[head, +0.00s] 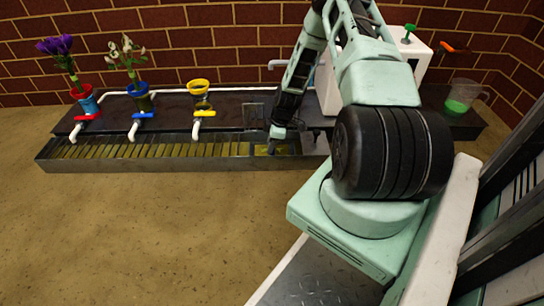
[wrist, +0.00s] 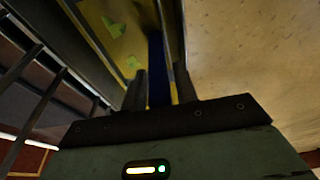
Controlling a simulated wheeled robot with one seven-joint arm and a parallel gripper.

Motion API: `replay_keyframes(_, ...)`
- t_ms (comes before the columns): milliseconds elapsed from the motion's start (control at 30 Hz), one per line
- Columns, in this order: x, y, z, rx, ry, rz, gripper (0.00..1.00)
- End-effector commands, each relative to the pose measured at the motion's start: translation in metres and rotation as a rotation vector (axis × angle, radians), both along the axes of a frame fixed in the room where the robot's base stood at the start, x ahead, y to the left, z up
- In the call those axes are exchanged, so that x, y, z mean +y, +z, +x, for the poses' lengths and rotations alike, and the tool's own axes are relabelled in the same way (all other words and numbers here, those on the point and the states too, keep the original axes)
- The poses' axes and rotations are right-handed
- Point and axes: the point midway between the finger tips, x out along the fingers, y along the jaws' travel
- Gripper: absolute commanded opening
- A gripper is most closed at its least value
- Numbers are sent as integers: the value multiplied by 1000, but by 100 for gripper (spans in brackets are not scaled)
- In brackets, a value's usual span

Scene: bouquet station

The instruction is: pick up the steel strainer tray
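The long steel trough (head: 110,165) runs along the front of the dark counter. Its left part has slats. The section at its right end has a yellowish inside, and I take this to be the steel strainer tray (head: 258,150). In the wrist view its yellowish inside (wrist: 117,40) shows with green leaf-like bits on it. My gripper (head: 271,149) points down into this section. In the wrist view my two dark fingers (wrist: 160,78) stand apart, either side of a dark blue strip. A narrow gap shows beside the strip. Whether they touch it is hidden.
Red, blue and yellow taps (head: 204,114) stand over the slats. Behind them are a red pot (head: 85,100), a blue pot (head: 140,97) and a yellow cup (head: 198,87). A white box (head: 412,50) and a jug of green liquid (head: 460,97) are at right. Floor in front is clear.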

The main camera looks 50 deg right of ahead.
Motion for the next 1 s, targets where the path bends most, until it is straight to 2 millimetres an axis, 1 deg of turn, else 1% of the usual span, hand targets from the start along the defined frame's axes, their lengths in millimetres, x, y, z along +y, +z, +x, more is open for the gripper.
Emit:
replay_keyframes(100, 0, 1, 0, 0, 0, 0, 29)
replay_keyframes(133, 0, 1, 0, 0, 0, 0, 24)
replay_keyframes(167, 0, 1, 0, 0, 0, 0, 15)
replay_keyframes(200, 0, 1, 0, 0, 0, 0, 4)
replay_keyframes(233, 0, 1, 0, 0, 0, 0, 0)
replay_keyframes(500, 0, 2, 0, 0, 0, 0, 0)
replay_keyframes(633, 0, 11, 0, -1, 1, -1, 0)
replay_keyframes(767, 0, 34, 0, -2, -1, -1, 0)
replay_keyframes(867, 0, 59, 1, -2, 1, -1, 0)
replay_keyframes(1000, 0, 99, 0, -2, 2, 0, 0)
